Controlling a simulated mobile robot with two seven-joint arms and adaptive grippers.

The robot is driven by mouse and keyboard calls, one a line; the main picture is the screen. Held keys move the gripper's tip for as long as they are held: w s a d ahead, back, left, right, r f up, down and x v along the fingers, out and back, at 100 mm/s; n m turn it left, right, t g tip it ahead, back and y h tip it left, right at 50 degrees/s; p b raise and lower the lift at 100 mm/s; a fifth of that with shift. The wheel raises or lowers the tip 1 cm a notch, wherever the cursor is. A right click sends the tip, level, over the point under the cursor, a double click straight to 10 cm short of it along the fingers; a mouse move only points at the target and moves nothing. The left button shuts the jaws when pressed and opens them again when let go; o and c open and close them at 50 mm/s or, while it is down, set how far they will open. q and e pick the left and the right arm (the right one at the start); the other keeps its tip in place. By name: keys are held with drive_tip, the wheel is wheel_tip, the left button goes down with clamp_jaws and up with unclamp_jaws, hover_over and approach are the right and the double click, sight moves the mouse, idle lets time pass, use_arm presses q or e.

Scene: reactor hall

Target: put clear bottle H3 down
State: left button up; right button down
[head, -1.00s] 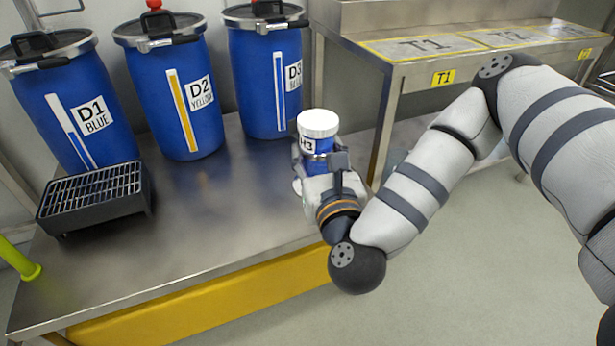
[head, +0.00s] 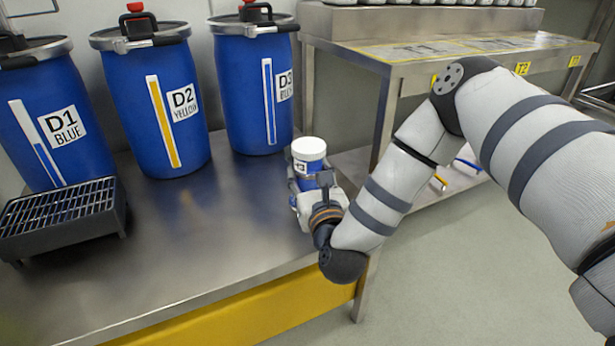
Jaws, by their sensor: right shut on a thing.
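Clear bottle H3 (head: 307,172) has a white cap, blue contents and a white label reading "H3", partly hidden. My right gripper (head: 312,186) is shut around its lower part, and the bottle stands about upright. It is over the right end of the steel bench (head: 215,225), in front of and to the right of drum D3. The gripper hides the bottle's base, so I cannot tell whether it touches the bench. My left gripper is not in view.
Blue drums D1 (head: 52,130), D2 (head: 155,110) and D3 (head: 250,95) stand along the back of the bench. A black grated tray (head: 62,215) is at the left. The bench middle is clear. A second steel table (head: 400,55) with marked spots stands at right.

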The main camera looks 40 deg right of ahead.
drive_tip(key=shift+r, duration=0.1)
drive_tip(key=shift+f, duration=0.2)
drive_tip(key=c, duration=0.8)
unclamp_jaws()
drive_tip(key=shift+c, duration=0.2)
drive_tip(key=shift+r, duration=0.1)
